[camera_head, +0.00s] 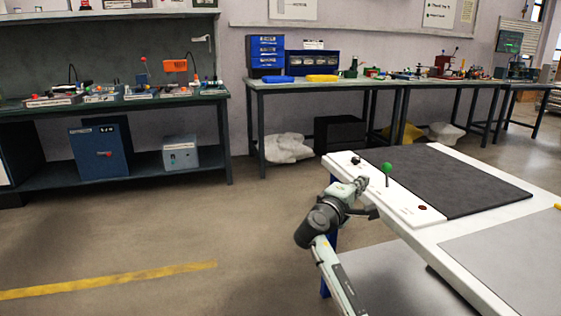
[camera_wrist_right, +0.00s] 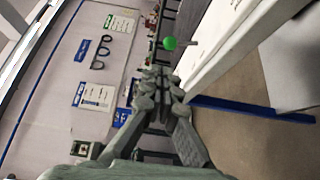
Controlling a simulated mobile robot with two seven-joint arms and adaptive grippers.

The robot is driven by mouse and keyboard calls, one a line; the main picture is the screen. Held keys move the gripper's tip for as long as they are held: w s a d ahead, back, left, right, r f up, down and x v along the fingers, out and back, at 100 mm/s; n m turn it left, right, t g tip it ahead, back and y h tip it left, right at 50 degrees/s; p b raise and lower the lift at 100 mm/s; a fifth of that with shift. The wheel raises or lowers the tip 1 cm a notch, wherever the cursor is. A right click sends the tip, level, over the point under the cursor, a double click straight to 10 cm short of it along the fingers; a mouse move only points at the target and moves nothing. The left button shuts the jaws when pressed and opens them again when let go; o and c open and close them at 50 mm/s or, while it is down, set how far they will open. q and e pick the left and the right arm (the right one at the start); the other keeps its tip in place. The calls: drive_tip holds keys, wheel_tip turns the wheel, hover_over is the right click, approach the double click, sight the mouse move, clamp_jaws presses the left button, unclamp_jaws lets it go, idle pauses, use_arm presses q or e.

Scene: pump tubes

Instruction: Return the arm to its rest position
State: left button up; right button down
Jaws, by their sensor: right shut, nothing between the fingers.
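My right arm (camera_head: 325,222) comes up from the bottom of the head view, at the left edge of the white workbench. My right gripper (camera_head: 362,184) is beside the bench's near left edge, close to a lever with a green ball knob (camera_head: 387,167). In the right wrist view the fingers of the right gripper (camera_wrist_right: 157,75) are together, with nothing between them. The green knob (camera_wrist_right: 169,43) shows just beyond the fingertips there, apparently apart from them. My left gripper is in neither view.
The white workbench (camera_head: 405,207) carries a dark mat (camera_head: 450,175), a grey panel (camera_head: 510,250), a black knob (camera_head: 356,160) and a red button (camera_head: 423,208). Benches with tools and blue bins (camera_head: 266,52) line the wall. The floor left of my arm is clear.

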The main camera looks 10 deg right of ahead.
drive_tip(key=s+f+m+g+y, duration=0.1)
drive_tip(key=s+f+g+y, duration=0.15)
drive_tip(key=s+f, duration=0.75)
drive_tip(key=s+f+m+g+y, duration=0.15)
drive_tip(key=s+f+y, duration=0.3)
drive_tip(key=f, duration=1.15)
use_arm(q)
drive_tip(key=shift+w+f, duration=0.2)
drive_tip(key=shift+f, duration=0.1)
use_arm(e)
drive_tip(key=s+a+f+m+g+y, duration=0.1)
drive_tip(key=s+f, duration=0.3)
drive_tip(key=s, duration=0.4)
drive_tip(key=s+a+f+m+g+y, duration=0.1)
drive_tip(key=s+a+f+g+y, duration=0.1)
drive_tip(key=s+a+f, duration=0.2)
drive_tip(key=s+a+f+m+g+y, duration=0.1)
drive_tip(key=s+f, duration=0.4)
drive_tip(key=s, duration=0.6)
drive_tip(key=shift+s+a+f+m+g+y, duration=0.25)
drive_tip(key=shift+s+a+m+g+y, duration=0.15)
drive_tip(key=shift+a+y, duration=0.35)
